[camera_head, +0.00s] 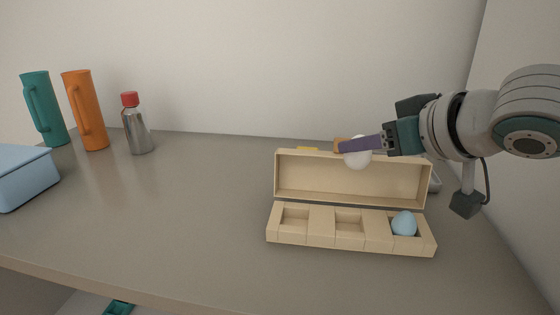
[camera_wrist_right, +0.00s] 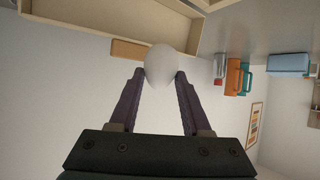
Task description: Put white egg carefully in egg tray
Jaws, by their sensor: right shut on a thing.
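The white egg (camera_head: 358,159) is held between the fingertips of my right gripper (camera_head: 352,146), above the open lid at the back of the egg tray. The egg also shows between the two purple fingers in the right wrist view (camera_wrist_right: 162,63). The egg tray (camera_head: 322,239) is a beige box with its lid (camera_head: 300,175) standing open at the back. A blue egg (camera_head: 404,223) sits in its right compartment. The left and middle compartments are empty. My left gripper is not in view.
A teal pitcher (camera_head: 40,105), an orange pitcher (camera_head: 86,112) and a silver bottle with a red cap (camera_head: 137,128) stand at the back left. A light blue box (camera_head: 22,178) is at the left edge. Small yellow and orange things show partly behind the lid. The counter's middle is clear.

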